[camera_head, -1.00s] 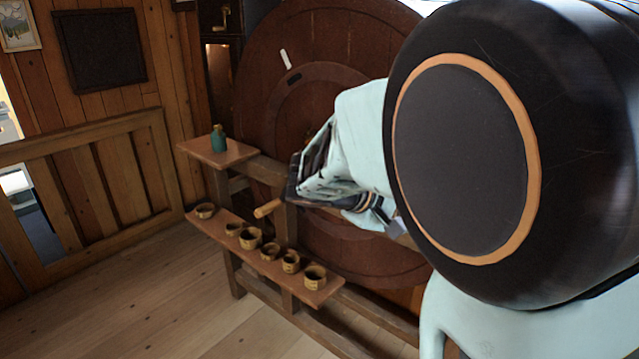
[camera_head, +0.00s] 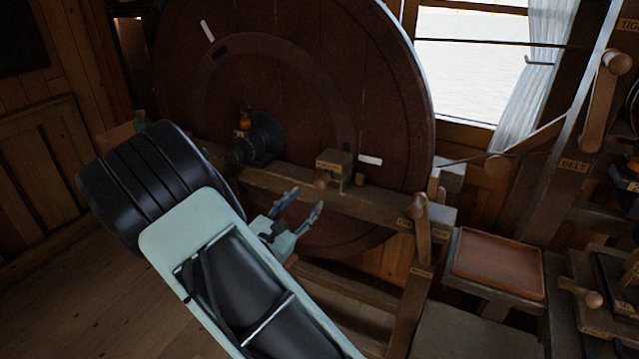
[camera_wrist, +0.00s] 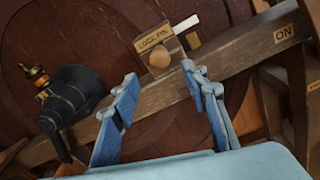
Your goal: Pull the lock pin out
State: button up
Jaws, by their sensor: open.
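The lock pin (camera_head: 322,182) shows as a round wooden knob on the front of a small wooden block on the beam. In the wrist view the knob (camera_wrist: 159,57) sits below a yellow label reading LOCK PIN, which is on the block (camera_wrist: 153,36). My gripper (camera_head: 305,203) is open and empty, just in front of the beam and a little below and left of the knob. In the wrist view my gripper's fingers (camera_wrist: 161,88) stand apart, with the knob beyond and between their tips, not touched.
A large dark red wheel (camera_head: 290,90) stands behind the beam (camera_head: 370,205). A black hub fitting (camera_head: 262,138) is left of the block. A wooden lever (camera_head: 420,225) stands to the right, near an ON label (camera_wrist: 284,33).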

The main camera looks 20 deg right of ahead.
aim_at(318, 187)
jog(key=p+x, duration=0.1)
jog(key=x, duration=0.8)
jog(key=shift+c, duration=0.6)
jog(key=shift+s, duration=0.1)
grip_shut()
